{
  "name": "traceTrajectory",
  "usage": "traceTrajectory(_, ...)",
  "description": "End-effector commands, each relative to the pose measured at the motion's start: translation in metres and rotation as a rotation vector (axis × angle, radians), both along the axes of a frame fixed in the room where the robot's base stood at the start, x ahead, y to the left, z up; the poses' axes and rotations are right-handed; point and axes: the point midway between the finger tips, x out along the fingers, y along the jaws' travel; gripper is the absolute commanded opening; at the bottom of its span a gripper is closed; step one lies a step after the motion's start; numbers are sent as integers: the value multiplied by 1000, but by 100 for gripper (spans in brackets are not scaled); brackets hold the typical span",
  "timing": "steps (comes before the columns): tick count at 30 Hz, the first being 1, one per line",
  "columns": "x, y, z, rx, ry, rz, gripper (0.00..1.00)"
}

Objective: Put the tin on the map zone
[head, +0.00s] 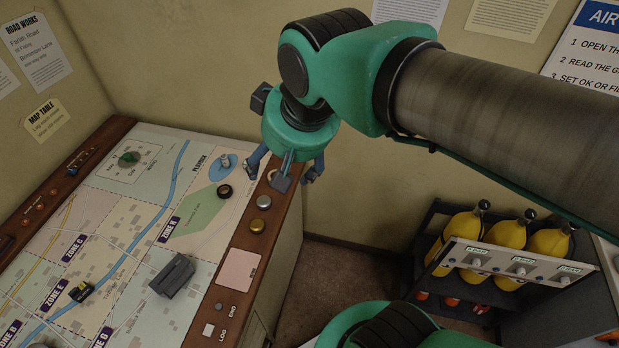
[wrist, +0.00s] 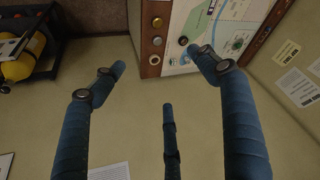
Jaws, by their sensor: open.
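No object is plainly marked as the tin. A silver round piece (head: 264,201) and a gold one (head: 257,225) sit on the console's wooden right edge. The wrist view shows the gold piece (wrist: 157,22), the silver one (wrist: 156,41) and a third, copper-coloured piece (wrist: 154,59) in a row. Which of them is a tin I cannot tell. The map (head: 130,215) has dashed zones lettered B, C, E and G. My gripper (head: 285,172) is open and empty, above the far right end of the console; its blue fingers (wrist: 160,72) are apart over the wall and console edge.
A pink pad (head: 239,270) lies on the wooden edge. A rack with yellow cylinders (head: 495,238) stands at the right.

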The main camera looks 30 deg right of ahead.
Motion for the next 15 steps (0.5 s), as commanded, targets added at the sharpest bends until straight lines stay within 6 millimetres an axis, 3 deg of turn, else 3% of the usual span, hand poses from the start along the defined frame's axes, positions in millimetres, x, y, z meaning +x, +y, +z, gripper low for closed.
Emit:
traceTrajectory(6,-38,-23,-16,-17,-32,-26,74)
traceTrajectory(15,-54,-32,-25,-26,-43,-36,74)
